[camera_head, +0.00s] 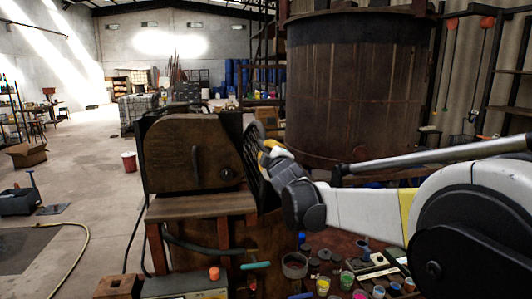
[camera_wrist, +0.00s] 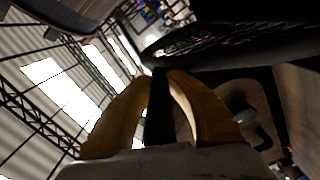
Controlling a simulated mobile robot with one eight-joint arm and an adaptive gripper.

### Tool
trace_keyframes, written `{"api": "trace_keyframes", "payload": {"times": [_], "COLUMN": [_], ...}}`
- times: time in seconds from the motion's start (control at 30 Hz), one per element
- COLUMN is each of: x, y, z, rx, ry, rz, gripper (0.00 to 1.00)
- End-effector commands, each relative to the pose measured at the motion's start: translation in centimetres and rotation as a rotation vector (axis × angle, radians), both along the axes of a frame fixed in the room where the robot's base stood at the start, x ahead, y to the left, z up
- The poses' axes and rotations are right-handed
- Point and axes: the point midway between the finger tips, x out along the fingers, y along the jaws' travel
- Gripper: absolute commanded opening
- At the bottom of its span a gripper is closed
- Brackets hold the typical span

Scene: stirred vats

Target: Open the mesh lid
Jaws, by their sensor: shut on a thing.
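The mesh lid (camera_head: 257,165) is a dark slatted or mesh panel at the right side of a brown boxy machine (camera_head: 180,155). In the head view it stands steeply, seen nearly edge-on, partly behind my gripper. My gripper (camera_head: 268,152) has yellow fingers and meets the lid's right side near its upper part. In the wrist view the two yellow fingers of my gripper (camera_wrist: 160,90) close on a dark narrow bar joined to the lid. The lid's dark frame and mesh (camera_wrist: 205,38) spread across the upper right there. Its hinge cannot be made out.
A large rusty vat (camera_head: 350,90) stands behind my arm. A bench (camera_head: 330,262) with paint pots and tools lies below it. A red bucket (camera_head: 129,161), a hose (camera_head: 75,235) and a dark toolbox (camera_head: 19,200) are on the left floor, which is otherwise largely open.

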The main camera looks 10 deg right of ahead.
Motion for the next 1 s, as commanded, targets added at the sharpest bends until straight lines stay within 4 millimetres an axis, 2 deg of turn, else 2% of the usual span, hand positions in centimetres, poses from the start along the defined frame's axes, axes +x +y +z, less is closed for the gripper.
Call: {"api": "trace_keyframes", "payload": {"times": [0.43,0.47,0.5,0.83,1.0], "x": [0.0,0.0,0.0,-0.2,-2.4], "y": [0.0,0.0,0.0,0.0,0.0], "z": [0.1,0.1,0.1,0.0,0.1], "rx": [-0.01,-0.01,-0.01,-0.009,-0.009], "ry": [0.0,0.0,0.0,0.0,0.0], "rz": [0.0,0.0,0.0,0.0,0.0], "gripper": [0.0,0.2,0.3,0.3,0.3]}}
